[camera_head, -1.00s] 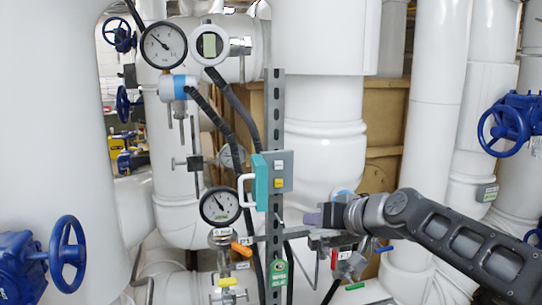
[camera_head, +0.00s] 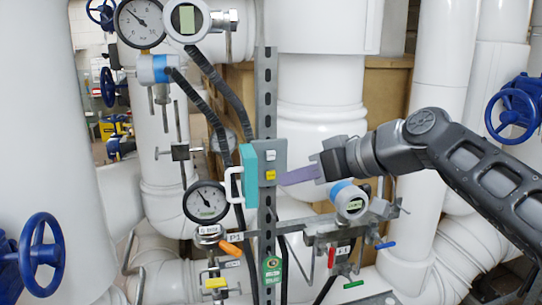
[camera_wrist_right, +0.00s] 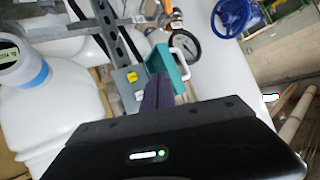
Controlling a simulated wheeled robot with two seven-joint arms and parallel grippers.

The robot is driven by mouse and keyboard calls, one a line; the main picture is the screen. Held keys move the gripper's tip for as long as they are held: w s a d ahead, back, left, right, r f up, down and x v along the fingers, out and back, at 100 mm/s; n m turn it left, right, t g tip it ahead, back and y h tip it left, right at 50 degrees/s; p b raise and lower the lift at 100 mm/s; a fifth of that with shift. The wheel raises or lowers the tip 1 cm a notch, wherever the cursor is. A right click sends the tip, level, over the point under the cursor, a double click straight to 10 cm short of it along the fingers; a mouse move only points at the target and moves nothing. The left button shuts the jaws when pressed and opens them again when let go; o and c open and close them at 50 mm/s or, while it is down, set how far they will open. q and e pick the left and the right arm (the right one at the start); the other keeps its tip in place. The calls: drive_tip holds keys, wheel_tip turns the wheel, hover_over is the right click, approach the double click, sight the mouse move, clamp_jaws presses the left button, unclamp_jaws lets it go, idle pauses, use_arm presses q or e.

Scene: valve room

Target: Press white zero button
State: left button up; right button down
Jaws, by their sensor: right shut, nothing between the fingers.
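A grey control box (camera_head: 278,148) with a teal side is fixed to a perforated metal post. Its face has a white button (camera_head: 270,155) above a yellow button (camera_head: 270,175). My right gripper (camera_head: 285,180) comes in from the right, with its purple fingers shut and empty. In the head view the fingertips are beside the box face, near the yellow button's height and lower than the white one. I cannot tell whether they touch the box. In the right wrist view the purple fingers (camera_wrist_right: 160,78) partly cover the box (camera_wrist_right: 122,78). My left gripper is out of view.
A round white gauge (camera_head: 206,202) and a white handle (camera_head: 230,186) are left of the box. A white-and-blue transmitter (camera_head: 350,200) sits just under my right gripper. The metal post (camera_head: 266,100) runs vertically. Blue valve wheels (camera_head: 42,255) stand at the sides.

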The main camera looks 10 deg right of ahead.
sight(271, 155)
drive_tip(key=shift+w+a+p, duration=0.15)
drive_tip(key=shift+w+p, duration=1.25)
drive_tip(key=shift+w, duration=0.8)
drive_tip(key=shift+w+a+p, duration=0.1)
drive_tip(key=shift+w+p, duration=1.25)
drive_tip(key=shift+w, duration=0.85)
drive_tip(key=shift+w, duration=0.45)
drive_tip(key=shift+w, duration=0.4)
drive_tip(key=shift+s+f+b, duration=0.15)
drive_tip(key=shift+s+b, duration=0.2)
drive_tip(key=shift+s, duration=0.5)
drive_tip(key=shift+s+b, duration=0.1)
drive_tip(key=shift+b, duration=0.2)
